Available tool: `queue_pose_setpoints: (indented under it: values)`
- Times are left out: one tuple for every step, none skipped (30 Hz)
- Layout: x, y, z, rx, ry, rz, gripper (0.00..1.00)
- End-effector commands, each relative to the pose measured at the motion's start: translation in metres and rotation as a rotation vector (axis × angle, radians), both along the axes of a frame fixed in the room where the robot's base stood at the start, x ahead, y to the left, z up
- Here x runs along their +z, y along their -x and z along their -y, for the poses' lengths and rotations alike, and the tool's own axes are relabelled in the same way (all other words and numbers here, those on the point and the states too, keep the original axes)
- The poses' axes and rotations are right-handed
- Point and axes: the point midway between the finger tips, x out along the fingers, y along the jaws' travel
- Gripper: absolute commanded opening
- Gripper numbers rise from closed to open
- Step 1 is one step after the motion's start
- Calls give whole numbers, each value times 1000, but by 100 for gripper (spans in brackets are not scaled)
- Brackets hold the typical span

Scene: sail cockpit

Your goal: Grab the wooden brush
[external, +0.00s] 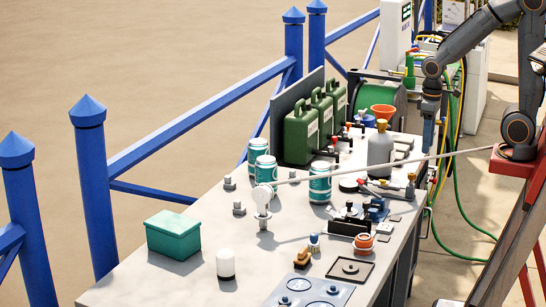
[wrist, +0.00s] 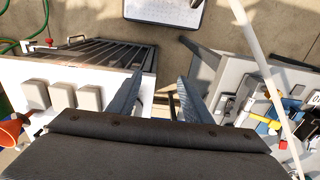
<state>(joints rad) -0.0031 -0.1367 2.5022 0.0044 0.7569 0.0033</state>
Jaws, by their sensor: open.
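A small tan and brown block that looks like the wooden brush (external: 302,258) stands on the grey table near its front, in the external view. I cannot make it out in the wrist view. My gripper (external: 428,150) points down at the far right edge of the table, well away from the brush. In the wrist view my gripper (wrist: 157,90) has its two fingers apart, with nothing between them.
The table (external: 195,270) holds teal cans (external: 320,183), a grey bottle (external: 380,152), green jerrycans (external: 300,134), a teal box (external: 173,236) and a white cylinder (external: 225,264). A long thin pole (external: 400,162) crosses above it. Blue railings (external: 205,112) run behind.

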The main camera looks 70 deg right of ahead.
Motion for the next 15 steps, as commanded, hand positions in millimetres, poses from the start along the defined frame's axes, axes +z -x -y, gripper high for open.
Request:
queue_pose_setpoints:
  values:
    - [9,-1,0,0,0,5,45]
    - [14,-1,0,0,0,4,45]
    - [21,-1,0,0,0,5,45]
    - [26,-1,0,0,0,4,45]
    - [30,-1,0,0,0,4,45]
    - [37,-1,0,0,0,3,45]
    - [42,-1,0,0,0,5,45]
    - [46,-1,0,0,0,3,45]
    - [52,-1,0,0,0,4,45]
    - [55,-3,-2,8,-1,2,45]
    - [55,-8,-5,23,-4,2,45]
    - [56,-14,-9,39,-5,4,45]
    - [58,-19,-12,51,-8,7,45]
    - [59,-23,-15,63,-10,8,45]
    - [61,-30,-20,81,-12,11,45]
